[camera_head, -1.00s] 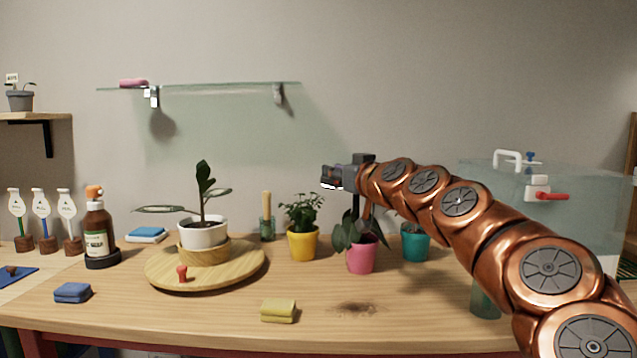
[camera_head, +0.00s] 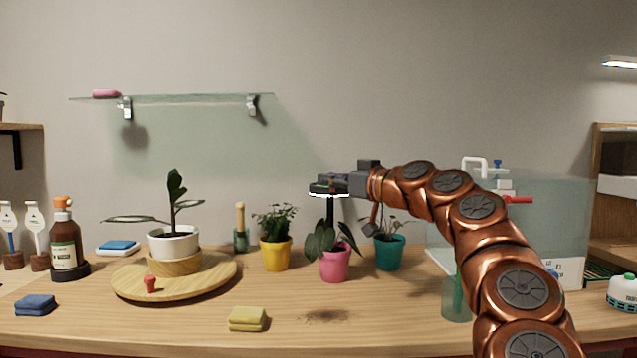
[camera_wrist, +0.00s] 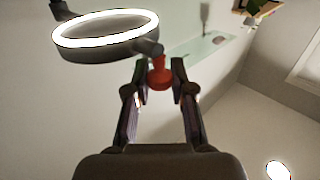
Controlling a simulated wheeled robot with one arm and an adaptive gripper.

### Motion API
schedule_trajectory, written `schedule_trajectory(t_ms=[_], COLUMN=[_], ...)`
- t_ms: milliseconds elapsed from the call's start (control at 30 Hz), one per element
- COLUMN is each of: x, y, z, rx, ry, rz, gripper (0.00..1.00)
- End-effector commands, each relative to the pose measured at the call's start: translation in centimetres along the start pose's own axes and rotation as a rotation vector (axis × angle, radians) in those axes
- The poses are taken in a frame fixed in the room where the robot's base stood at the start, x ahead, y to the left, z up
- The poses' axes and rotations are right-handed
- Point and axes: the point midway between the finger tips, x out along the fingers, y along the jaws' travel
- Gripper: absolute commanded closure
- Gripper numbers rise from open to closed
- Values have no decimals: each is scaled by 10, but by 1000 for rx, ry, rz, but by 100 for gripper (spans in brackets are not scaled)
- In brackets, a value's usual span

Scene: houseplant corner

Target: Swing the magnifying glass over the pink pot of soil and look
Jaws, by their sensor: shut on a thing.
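The magnifying glass (camera_head: 328,190) has a dark round rim with a bright white ring light. In the wrist view its lit ring (camera_wrist: 105,30) is at upper left, with a red knob (camera_wrist: 160,75) at its side. My gripper (camera_wrist: 156,68) is shut on the red knob, one finger on either side. In the head view my gripper (camera_head: 340,184) is at the ring's right side. The pink pot (camera_head: 335,265) stands on the table below the ring, apart from it. Dark green leaves rise from the pot; its soil is hidden from me.
A yellow pot (camera_head: 276,254) and a teal pot (camera_head: 389,253) flank the pink pot. A wooden turntable (camera_head: 215,285) bears a white-potted plant at left. A yellow sponge (camera_head: 248,319) and a dark soil patch (camera_head: 325,316) lie in front. A glass tank (camera_head: 555,215) stands at right.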

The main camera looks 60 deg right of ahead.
Motion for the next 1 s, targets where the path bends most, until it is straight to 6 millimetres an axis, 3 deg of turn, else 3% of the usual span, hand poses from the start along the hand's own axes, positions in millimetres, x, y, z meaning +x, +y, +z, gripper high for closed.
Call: schedule_trajectory(t_ms=[300, 833, 867, 1000], x=[-12, -14, -14, -13], y=[13, 15, 15, 14], z=[-2, -4, -4, -3], rx=[0, -1, -1, -1], ry=[5, 6, 6, 4], rz=[-5, -7, -7, -8], gripper=[100, 100, 74, 60])
